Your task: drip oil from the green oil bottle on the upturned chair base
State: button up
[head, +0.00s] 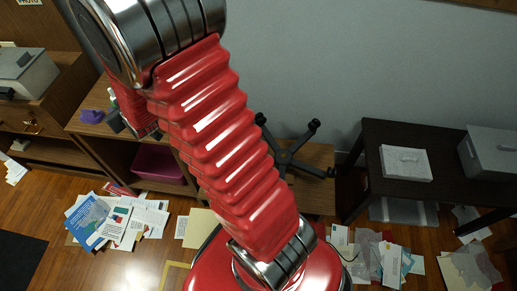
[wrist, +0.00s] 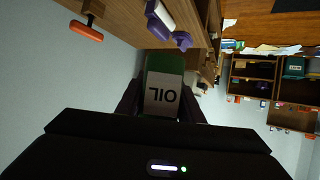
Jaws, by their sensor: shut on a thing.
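The green oil bottle (wrist: 165,66) is between the fingers of my gripper (wrist: 158,105) in the wrist view. Its white label reads OIL, upside down in the picture. My gripper is shut on it. The bottle's lower part is hidden behind my gripper body. In the head view the arm reaches to the left, over the wooden shelf unit, and largely hides the gripper. The upturned black chair base (head: 284,158) lies on a low wooden surface right of my arm, several legs spread out. My gripper is well to its left, apart from it.
A purple object (head: 92,116) sits on the shelf unit (head: 80,128), with a pink bin (head: 158,165) below. A dark table (head: 372,150) holding a grey-white box (head: 403,164) stands at right. Papers (head: 118,222) litter the floor. An orange-handled tool (wrist: 86,31) shows in the wrist view.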

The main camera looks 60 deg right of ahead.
jog(key=s+d+f+m+g+h, duration=0.15)
jog(key=s+d+f, duration=0.25)
jog(key=d+f, duration=0.45)
jog(key=s+d+f+m+g+h, duration=0.1)
jog(key=s+d+f+h, duration=0.35)
jog(key=d, duration=0.75)
jog(key=s+d+f+m+g, duration=0.2)
jog(key=d+f, duration=0.6)
jog(key=d, duration=0.2)
jog(key=s+d+f+m+g+h, duration=0.1)
jog(key=s+d+f+g, duration=0.1)
jog(key=s+d+f, duration=0.2)
jog(key=s+d+f+m+g, duration=0.1)
jog(key=s+d+f, duration=0.3)
jog(key=s+f, duration=0.6)
jog(key=s+d+f+m+g+h, duration=0.1)
jog(key=s+d+f+g, duration=0.2)
jog(key=s, duration=1.5)
notch_tip(320, 180, down, 5)
jog(key=shift+d+r+g+h, duration=0.1)
jog(key=shift+d+g+h, duration=0.25)
jog(key=shift+d, duration=0.75)
jog(key=shift+a+m, duration=0.15)
jog(key=shift+m, duration=0.1)
